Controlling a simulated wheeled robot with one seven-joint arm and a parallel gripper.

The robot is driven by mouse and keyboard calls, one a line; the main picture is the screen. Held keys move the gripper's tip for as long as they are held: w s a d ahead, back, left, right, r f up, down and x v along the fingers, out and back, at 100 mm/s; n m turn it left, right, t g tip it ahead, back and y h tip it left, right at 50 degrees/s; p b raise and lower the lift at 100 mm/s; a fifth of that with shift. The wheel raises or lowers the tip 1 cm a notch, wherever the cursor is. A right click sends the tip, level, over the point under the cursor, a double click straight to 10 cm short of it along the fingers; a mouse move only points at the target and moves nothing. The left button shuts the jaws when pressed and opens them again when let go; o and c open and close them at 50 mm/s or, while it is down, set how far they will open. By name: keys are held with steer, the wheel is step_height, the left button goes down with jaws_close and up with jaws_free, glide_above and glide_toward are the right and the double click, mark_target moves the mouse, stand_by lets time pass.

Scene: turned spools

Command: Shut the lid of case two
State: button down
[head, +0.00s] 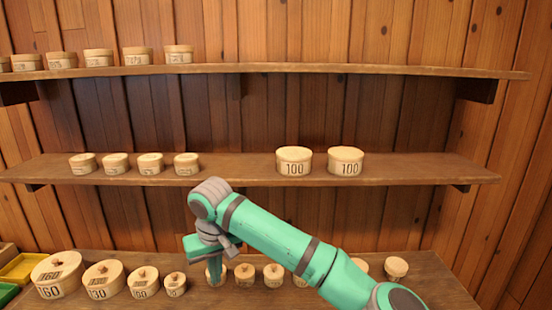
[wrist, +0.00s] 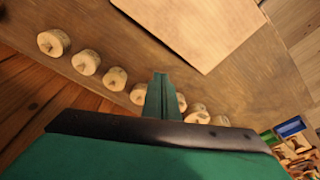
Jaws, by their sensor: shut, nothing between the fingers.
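No case marked two can be made out in either view. A flat pale wooden panel (wrist: 205,25) with straight edges lies at the top of the wrist view, cut off by the frame; I cannot tell whether it is part of a case. My gripper (head: 215,280) points down over the lowest shelf in the head view, in front of one small spool. In the wrist view my gripper (wrist: 161,78) is shut and empty, its fingertips apart from the panel in the picture and close to the row of small spools (wrist: 115,78).
The lowest shelf (head: 430,285) holds several lidded spools, the large ones, such as the 160 one (head: 58,275), at left. The middle shelf (head: 235,172) carries more, including two marked 100 (head: 294,161). A yellow tray (head: 18,268) stands at far left. My arm hides part of the lowest shelf.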

steer(key=shift+r, duration=2.15)
